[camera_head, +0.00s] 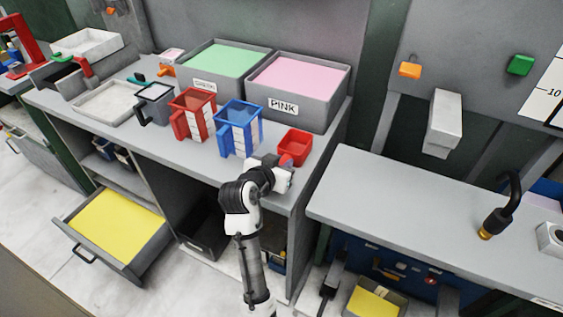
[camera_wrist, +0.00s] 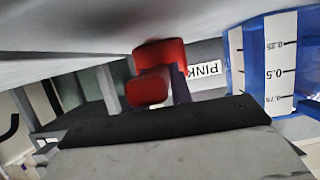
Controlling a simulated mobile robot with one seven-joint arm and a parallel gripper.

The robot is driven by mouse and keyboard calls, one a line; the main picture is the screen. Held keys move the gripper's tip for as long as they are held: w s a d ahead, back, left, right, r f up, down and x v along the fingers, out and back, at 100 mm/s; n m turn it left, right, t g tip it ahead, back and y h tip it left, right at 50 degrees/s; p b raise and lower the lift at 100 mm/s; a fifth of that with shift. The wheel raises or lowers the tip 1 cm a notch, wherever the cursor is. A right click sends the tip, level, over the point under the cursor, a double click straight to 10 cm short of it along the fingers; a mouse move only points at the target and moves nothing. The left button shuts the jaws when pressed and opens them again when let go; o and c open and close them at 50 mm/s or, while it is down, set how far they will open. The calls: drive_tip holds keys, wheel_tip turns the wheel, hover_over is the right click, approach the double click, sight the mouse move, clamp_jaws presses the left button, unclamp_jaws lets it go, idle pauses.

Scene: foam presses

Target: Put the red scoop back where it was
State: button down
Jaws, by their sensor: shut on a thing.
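The red scoop (camera_head: 296,142) is a small open square cup at the right end of the grey counter, to the right of the blue measuring jug (camera_head: 239,130). My gripper (camera_head: 284,168) is at the counter's front edge, shut on the scoop's near side, apparently its handle. The wrist view, turned upside down, shows the red scoop (camera_wrist: 158,54) with a red part (camera_wrist: 147,91) beside my dark fingers (camera_wrist: 178,86). The scoop is at or just above the counter; I cannot tell whether it touches. The exact grip is partly hidden.
The pink-filled bin (camera_head: 303,84), labelled PINK, stands behind the scoop, with the green-filled bin (camera_head: 225,63) to its left. A red jug (camera_head: 194,115) and a dark grey jug (camera_head: 154,103) stand farther left. A yellow-filled drawer (camera_head: 113,228) is open below. A gap separates the right counter (camera_head: 400,200).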

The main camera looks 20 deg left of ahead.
drive_tip(key=c, duration=1.3)
unclamp_jaws()
drive_tip(key=shift+o, duration=0.2)
